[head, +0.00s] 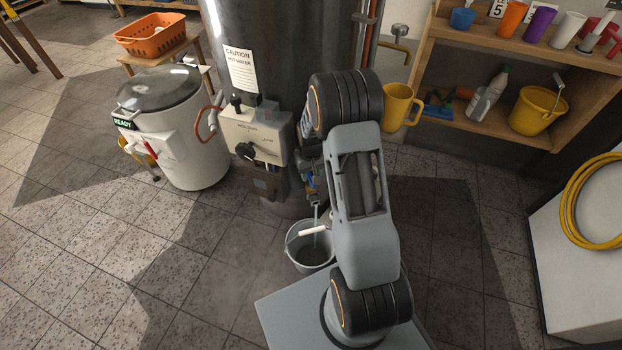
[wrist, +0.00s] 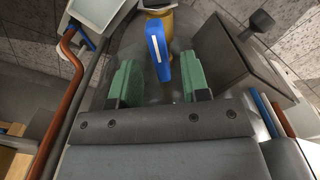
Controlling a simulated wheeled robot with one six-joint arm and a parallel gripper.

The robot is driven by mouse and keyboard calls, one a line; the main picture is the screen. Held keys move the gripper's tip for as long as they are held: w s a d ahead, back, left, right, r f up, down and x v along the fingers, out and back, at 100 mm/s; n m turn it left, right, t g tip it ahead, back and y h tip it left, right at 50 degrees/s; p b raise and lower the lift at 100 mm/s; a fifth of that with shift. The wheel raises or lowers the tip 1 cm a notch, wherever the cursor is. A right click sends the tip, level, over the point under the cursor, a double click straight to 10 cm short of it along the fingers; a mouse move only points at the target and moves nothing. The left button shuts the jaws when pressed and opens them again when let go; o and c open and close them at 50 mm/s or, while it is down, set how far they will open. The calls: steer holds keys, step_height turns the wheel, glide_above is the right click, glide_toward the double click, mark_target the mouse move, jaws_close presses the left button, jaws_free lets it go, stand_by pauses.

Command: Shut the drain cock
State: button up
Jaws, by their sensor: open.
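The drain cock shows in the wrist view as a brass body (wrist: 154,5) at the top edge with a blue lever (wrist: 158,50). My gripper (wrist: 158,82) is open, with one green-padded finger on each side of the lever. The lever's near end reaches into the gap, and I see clearance on both sides. In the head view my arm hides most of the cock, low on the front of the steel boiler (head: 285,50). A thin pale stream (head: 316,214) falls below it into a grey bucket (head: 308,255) on the floor.
A control box (head: 255,132) with a black knob sits left of my arm. A white lidded tub (head: 190,150) stands further left. A wooden shelf (head: 500,124) with a yellow bucket (head: 538,108) is at the right. Tiled floor at left is clear.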

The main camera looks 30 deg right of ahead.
steer(key=shift+f, duration=0.95)
jaws_close()
